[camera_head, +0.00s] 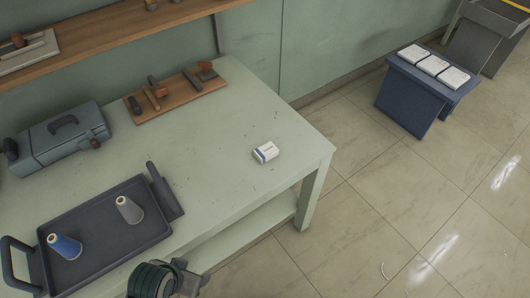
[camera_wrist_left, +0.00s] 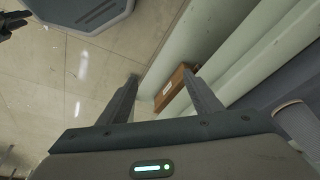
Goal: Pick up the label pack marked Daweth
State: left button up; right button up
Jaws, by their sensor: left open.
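My left gripper (camera_head: 183,278) is at the bottom of the head view, in front of the table's front edge and well apart from the pack. In the left wrist view its two fingers (camera_wrist_left: 160,77) are spread with nothing between them; the pack does not show there.
A dark tray (camera_head: 95,262) with a blue and a grey spool stands front left on the table (camera_head: 225,190). Behind are a grey-blue case (camera_head: 60,140) and a wooden tool board (camera_head: 178,98). A blue stand (camera_head: 415,95) holds white packs. A brown box (camera_wrist_left: 172,88) sits below.

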pick_arm(q)
jog(key=s+a+f+n+g, duration=0.1)
jog(key=s+f, duration=0.2)
jog(key=f, duration=1.1)
jog(key=s+a+f+g, duration=0.1)
jog(key=s+f, duration=0.3)
jog(key=f, duration=1.1)
jog(key=s+a+f+b, duration=0.1)
jog(key=s+a+f, duration=0.2)
jog(key=s+f, duration=1)
jog(key=s, duration=0.2)
jog(key=shift+s+f+g+y, duration=0.2)
jog(key=shift+s+g+y, duration=0.1)
jog(key=shift+y, duration=0.1)
